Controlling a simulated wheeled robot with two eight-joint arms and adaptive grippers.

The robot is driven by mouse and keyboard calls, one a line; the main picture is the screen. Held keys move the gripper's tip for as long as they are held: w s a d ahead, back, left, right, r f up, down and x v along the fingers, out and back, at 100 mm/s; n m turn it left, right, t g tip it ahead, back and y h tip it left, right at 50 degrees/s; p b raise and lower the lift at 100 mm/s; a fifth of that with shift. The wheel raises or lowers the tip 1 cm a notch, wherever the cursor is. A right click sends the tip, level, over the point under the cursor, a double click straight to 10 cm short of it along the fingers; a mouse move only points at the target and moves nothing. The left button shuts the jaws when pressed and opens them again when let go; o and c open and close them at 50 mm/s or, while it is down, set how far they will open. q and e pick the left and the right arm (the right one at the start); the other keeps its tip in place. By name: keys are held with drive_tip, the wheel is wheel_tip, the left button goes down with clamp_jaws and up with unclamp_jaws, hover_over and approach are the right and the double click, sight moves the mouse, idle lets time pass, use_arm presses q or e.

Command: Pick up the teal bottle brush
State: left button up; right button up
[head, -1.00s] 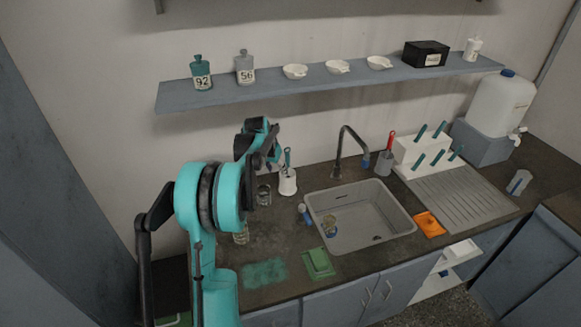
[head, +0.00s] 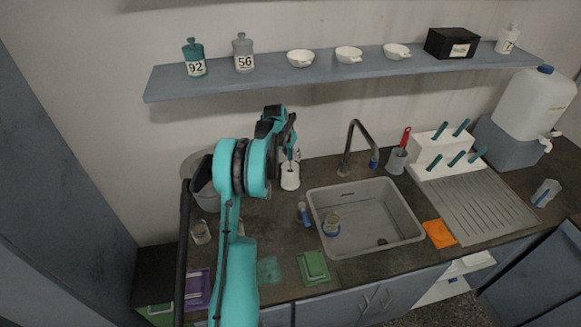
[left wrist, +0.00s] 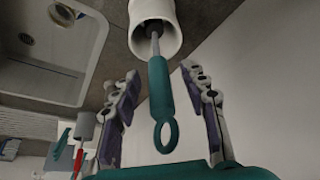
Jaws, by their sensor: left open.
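The teal bottle brush (left wrist: 160,92) stands in a white holder (left wrist: 154,25), its handle with a ring end pointing toward my left wrist camera. In the head view the white holder (head: 290,178) stands on the counter left of the sink, and the brush handle (head: 290,153) shows only partly beside my gripper. My left gripper (left wrist: 161,74) is open, with one finger on each side of the handle and a visible gap on both sides. In the head view my left gripper (head: 290,130) is just above the holder. My right gripper is not in view.
A grey sink (head: 365,215) with a dark faucet (head: 350,145) lies right of the holder. A red-handled brush (head: 404,138) stands in a grey holder behind the sink. A white rack (head: 440,155) is farther right. A shelf (head: 270,82) with bottles and bowls runs above.

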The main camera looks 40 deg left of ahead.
use_arm(q)
drive_tip(key=x, duration=0.3)
drive_tip(key=shift+r, duration=0.1)
drive_tip(key=shift+s+r, duration=0.1)
drive_tip(key=shift+r, duration=0.05)
drive_tip(key=shift+c, duration=1.3)
clamp_jaws()
